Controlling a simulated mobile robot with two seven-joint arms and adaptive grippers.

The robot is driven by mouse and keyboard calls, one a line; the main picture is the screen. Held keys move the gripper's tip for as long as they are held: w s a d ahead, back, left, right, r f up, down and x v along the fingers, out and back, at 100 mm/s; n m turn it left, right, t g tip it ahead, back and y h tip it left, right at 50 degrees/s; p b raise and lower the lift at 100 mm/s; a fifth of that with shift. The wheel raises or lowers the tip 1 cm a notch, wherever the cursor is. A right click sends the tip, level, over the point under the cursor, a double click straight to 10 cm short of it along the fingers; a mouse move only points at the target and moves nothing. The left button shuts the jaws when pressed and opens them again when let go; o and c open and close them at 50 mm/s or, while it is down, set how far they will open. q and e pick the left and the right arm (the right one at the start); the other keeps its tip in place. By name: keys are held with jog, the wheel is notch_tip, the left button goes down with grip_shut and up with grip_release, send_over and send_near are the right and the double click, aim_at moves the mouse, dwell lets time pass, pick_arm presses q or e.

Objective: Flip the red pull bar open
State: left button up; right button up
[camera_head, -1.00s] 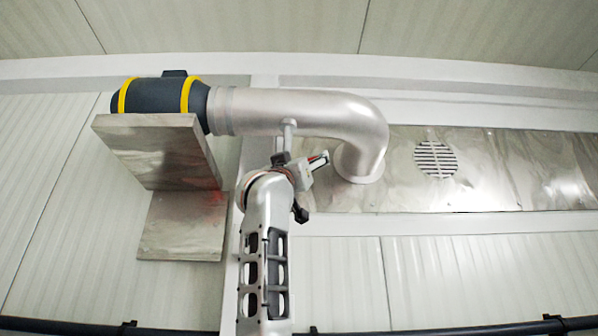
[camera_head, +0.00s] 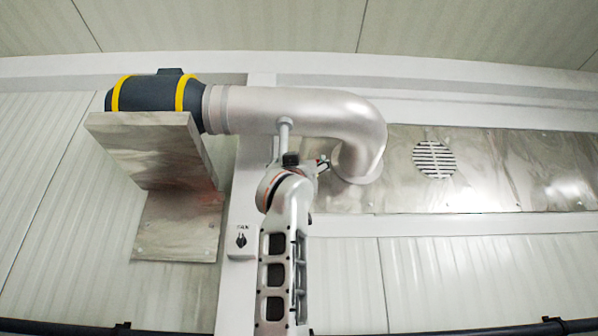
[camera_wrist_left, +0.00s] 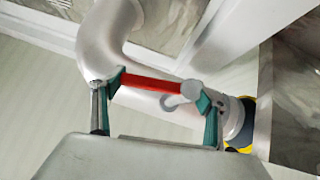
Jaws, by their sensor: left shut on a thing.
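The red pull bar (camera_wrist_left: 150,84) lies lengthwise between the two fingers of my left gripper (camera_wrist_left: 159,90) in the left wrist view. One fingertip meets its left end; the other is by the silver post (camera_wrist_left: 178,101) at its right end. My left gripper is shut on the bar. In the head view my left gripper (camera_head: 320,164) is small and partly behind my wrist, below the silver pipe (camera_head: 285,108). The post (camera_head: 285,133) hangs down from the pipe there. The bar is mostly hidden in the head view. My right gripper is out of view.
A dark fan housing with yellow bands (camera_head: 146,94) joins the pipe at the left, over a metal bracket (camera_head: 170,222). A metal wall panel with a round vent (camera_head: 434,160) is at the right. A white column (camera_head: 240,205) with a small sign stands behind my arm.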

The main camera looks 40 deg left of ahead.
pick_arm(q)
jog(key=o, duration=1.6)
jog(key=v, duration=1.2)
